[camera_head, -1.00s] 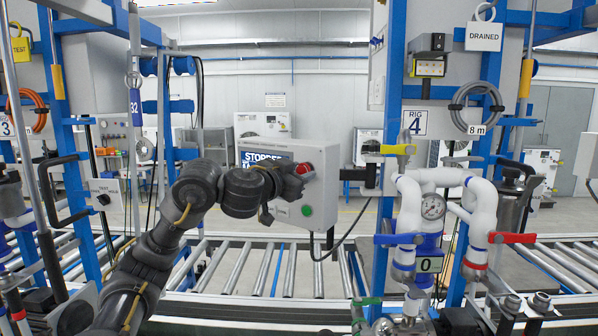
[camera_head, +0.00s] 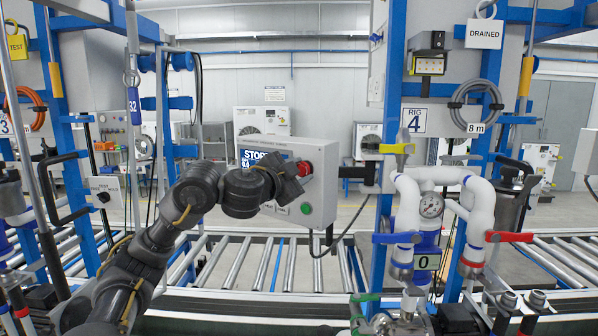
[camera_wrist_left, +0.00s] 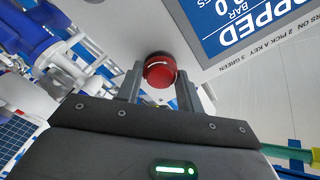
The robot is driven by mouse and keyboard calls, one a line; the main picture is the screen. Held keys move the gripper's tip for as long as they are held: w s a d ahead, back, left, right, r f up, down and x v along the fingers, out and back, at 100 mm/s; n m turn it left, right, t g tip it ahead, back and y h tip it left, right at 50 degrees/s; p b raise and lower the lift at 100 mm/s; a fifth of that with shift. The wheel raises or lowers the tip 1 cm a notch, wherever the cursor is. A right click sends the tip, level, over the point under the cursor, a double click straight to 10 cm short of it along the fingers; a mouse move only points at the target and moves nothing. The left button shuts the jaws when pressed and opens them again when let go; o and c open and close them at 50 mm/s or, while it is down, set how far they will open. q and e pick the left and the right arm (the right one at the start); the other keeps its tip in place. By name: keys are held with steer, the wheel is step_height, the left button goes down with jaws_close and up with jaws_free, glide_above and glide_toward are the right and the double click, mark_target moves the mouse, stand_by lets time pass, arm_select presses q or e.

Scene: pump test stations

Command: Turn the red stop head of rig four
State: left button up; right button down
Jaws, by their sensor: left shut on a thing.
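The red stop head (camera_head: 305,168) sits on the front of a grey control box (camera_head: 318,208) beside the rig 4 sign. My left gripper (camera_head: 298,175) is at the stop head, and its body hides part of the box's front. In the left wrist view the red head (camera_wrist_left: 159,70), with a white arrow mark on it, sits between the two fingers of the left gripper (camera_wrist_left: 159,86). The fingers are shut on it. The box's screen (camera_wrist_left: 245,22) reads "STOPPED" in part. My right gripper is not in view.
A green button (camera_head: 307,209) is below the stop head on the same box. A yellow-handled valve (camera_head: 397,149) and white pipes with a gauge (camera_head: 431,205) stand to the right. A roller conveyor (camera_head: 240,262) runs below the box.

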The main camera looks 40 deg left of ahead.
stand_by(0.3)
arm_select(q)
steer(key=o, duration=1)
steer(key=shift+s, duration=0.1)
steer(key=s+d, duration=0.1)
steer(key=s, duration=0.9)
steer(key=shift+s+d+p, duration=0.15)
steer(key=shift+s+p, duration=0.05)
steer(key=shift+p, duration=0.1)
steer(key=shift+s, duration=0.2)
